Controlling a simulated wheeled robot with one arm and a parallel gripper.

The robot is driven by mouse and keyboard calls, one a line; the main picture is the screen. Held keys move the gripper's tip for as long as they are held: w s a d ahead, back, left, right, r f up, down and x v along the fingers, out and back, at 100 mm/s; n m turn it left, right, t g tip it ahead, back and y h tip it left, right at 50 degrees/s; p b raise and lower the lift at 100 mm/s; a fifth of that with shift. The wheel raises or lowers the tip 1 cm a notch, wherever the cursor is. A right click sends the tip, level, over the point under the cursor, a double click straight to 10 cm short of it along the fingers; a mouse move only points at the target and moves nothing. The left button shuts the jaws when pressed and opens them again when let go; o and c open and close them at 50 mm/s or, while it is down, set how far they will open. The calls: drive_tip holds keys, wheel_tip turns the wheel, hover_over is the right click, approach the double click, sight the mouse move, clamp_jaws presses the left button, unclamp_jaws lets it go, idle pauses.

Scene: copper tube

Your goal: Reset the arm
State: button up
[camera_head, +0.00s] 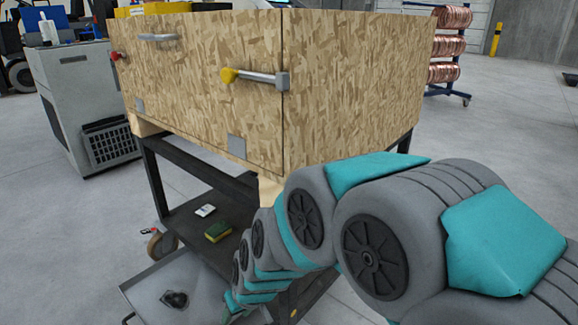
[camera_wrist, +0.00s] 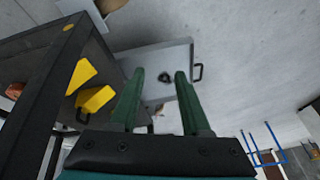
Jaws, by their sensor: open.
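My gripper (camera_wrist: 158,78) shows in the wrist view as two green fingers, spread apart with nothing between them. Past the fingertips is a grey tray (camera_wrist: 140,62) with a small dark object (camera_wrist: 165,77) in it, seen through the gap. In the head view my teal and grey arm reaches from the lower right down to the bottom middle, beside the cart. Its far end is low near the tray (camera_head: 150,278), and the fingers cannot be made out there. The dark object (camera_head: 175,299) lies in the tray.
A large chipboard box (camera_head: 200,85) sits on a dark cart (camera_head: 190,160) left of my arm. A sponge (camera_head: 218,232) and a white item (camera_head: 205,211) lie on its lower shelf. Copper coils (camera_head: 450,45) hang on a rack at the back right. The right floor is clear.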

drive_tip(key=s+d+r+m+g+h+p, duration=0.1)
drive_tip(key=s+d+r+m+g, duration=0.1)
drive_tip(key=s+d+r, duration=0.4)
drive_tip(key=s+d+r+m+g+h+p, duration=0.2)
drive_tip(key=s+d+r+m, duration=0.2)
drive_tip(key=s+d, duration=1.1)
drive_tip(key=d+r, duration=0.2)
drive_tip(key=d, duration=0.3)
drive_tip(key=shift+s+d+r+m+g+h, duration=0.2)
drive_tip(key=shift+s+m+g+h, duration=0.1)
drive_tip(key=shift+s, duration=0.1)
